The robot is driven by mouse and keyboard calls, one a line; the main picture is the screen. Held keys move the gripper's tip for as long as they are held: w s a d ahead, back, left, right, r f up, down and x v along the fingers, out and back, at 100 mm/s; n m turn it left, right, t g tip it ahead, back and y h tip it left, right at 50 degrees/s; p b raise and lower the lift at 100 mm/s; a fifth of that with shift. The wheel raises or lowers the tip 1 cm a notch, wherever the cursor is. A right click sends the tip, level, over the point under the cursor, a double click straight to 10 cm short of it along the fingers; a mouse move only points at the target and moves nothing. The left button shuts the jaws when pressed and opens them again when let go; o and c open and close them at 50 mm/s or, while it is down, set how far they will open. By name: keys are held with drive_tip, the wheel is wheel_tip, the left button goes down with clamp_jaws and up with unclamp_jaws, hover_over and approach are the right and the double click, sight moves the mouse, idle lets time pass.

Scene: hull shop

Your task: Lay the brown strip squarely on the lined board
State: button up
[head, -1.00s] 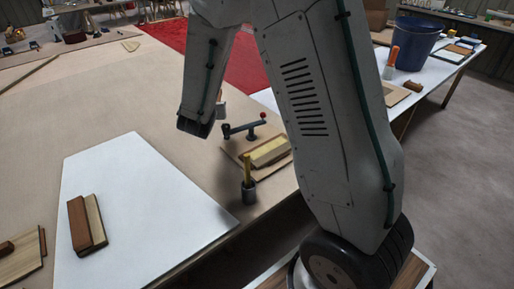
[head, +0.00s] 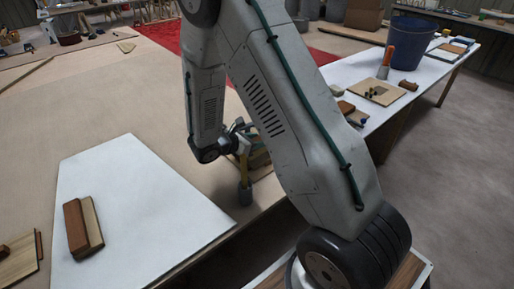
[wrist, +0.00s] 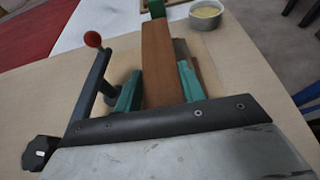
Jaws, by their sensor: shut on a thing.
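In the wrist view my gripper (wrist: 158,90) has its green fingers closed on the two sides of a long brown strip (wrist: 157,55). The strip points away from me, with its near end between the fingers. Whether it touches what lies beneath is hard to tell. In the head view my arm hides most of the gripper and the strip. A tan board (head: 260,158) by the clamp is mostly covered by my arm there. I cannot make out lines on any board, so I cannot tell which is the lined one.
A clamp lever with a red knob (wrist: 92,40) stands close left of my gripper. A small bowl (wrist: 206,14) is beyond, at right. A pot with a yellow handle (head: 245,190) stands at the table's edge. A white sheet (head: 140,200) carries a brown-and-light block (head: 84,228).

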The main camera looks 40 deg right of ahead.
sight(256, 153)
drive_tip(key=shift+f, duration=1.65)
drive_tip(key=shift+f, duration=0.1)
drive_tip(key=o, duration=1)
